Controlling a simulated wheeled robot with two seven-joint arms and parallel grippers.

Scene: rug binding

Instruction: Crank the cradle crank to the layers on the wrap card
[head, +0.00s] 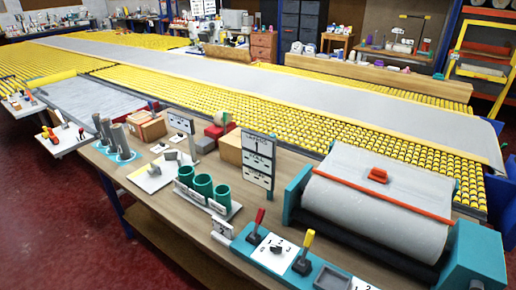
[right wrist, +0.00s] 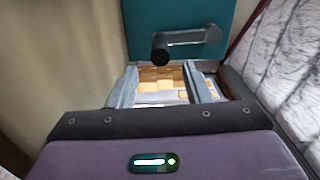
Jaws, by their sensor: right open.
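The roll cradle has teal end blocks (head: 474,262) and carries a wide grey roll (head: 375,215) with an orange strap and an orange block on top. In the right wrist view, the crank (right wrist: 195,38) is a grey arm with a dark round knob on a teal plate (right wrist: 150,14). My right gripper (right wrist: 161,82) is open and empty, its two fingers just below the knob and apart from it. A standing board (head: 258,158) shows black and white cards; I cannot tell which is the wrap card or read its layers. My left gripper is not in view.
A teal panel with a red lever (head: 257,226) and a yellow lever (head: 304,252) lies along the bench front. Green cups (head: 203,187) stand left of the board. Yellow roller conveyors (head: 300,125) fill the room behind. Red floor is open at left.

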